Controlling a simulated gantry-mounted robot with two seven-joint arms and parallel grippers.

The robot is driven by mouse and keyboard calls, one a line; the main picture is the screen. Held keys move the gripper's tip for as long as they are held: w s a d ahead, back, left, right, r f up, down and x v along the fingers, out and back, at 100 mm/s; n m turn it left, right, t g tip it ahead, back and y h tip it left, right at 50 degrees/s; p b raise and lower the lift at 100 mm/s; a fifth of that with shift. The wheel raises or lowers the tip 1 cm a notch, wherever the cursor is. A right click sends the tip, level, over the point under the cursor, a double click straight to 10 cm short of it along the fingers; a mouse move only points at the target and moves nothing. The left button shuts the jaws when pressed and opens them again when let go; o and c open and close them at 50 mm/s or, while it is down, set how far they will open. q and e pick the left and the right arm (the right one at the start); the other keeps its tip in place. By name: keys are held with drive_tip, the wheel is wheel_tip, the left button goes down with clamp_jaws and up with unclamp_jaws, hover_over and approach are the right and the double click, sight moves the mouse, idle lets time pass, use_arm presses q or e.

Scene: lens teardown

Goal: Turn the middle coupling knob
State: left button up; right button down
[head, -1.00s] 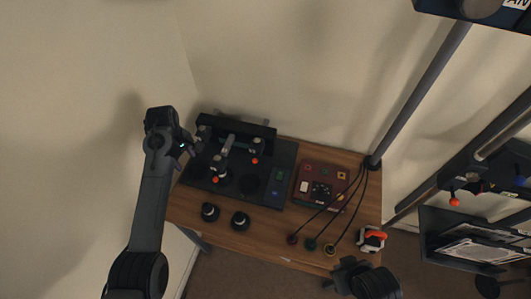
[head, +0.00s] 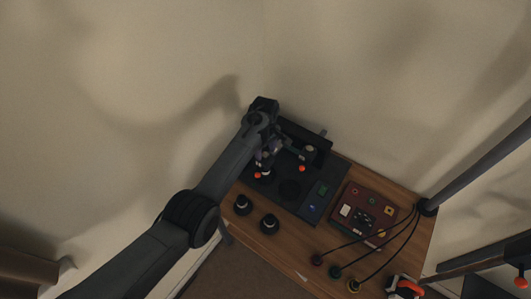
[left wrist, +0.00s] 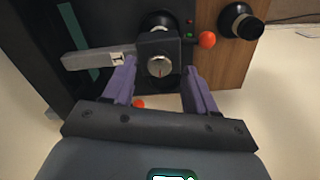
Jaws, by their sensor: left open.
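In the left wrist view a round silver knob (left wrist: 159,67) with a small red mark sits on a black block (left wrist: 159,45). A grey lever arm (left wrist: 95,57) runs left from the block. My left gripper (left wrist: 160,74) is open, with its two purple fingers either side of the block and knob. I cannot tell whether they touch it. In the head view my left gripper (head: 266,155) is over the left part of the black fixture (head: 314,186) and hides the knob there. I cannot tell whether this knob is the middle one.
Orange balls (head: 302,168) show on the fixture. Two black round pieces (head: 269,223) stand on the wooden table (head: 290,245) in front. A dark red box (head: 365,213) stands to the right, with cables (head: 385,245) crossing it. A wall is close behind.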

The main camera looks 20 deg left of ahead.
use_arm(q)
drive_tip(key=shift+f, duration=0.9)
drive_tip(key=c, duration=1.1)
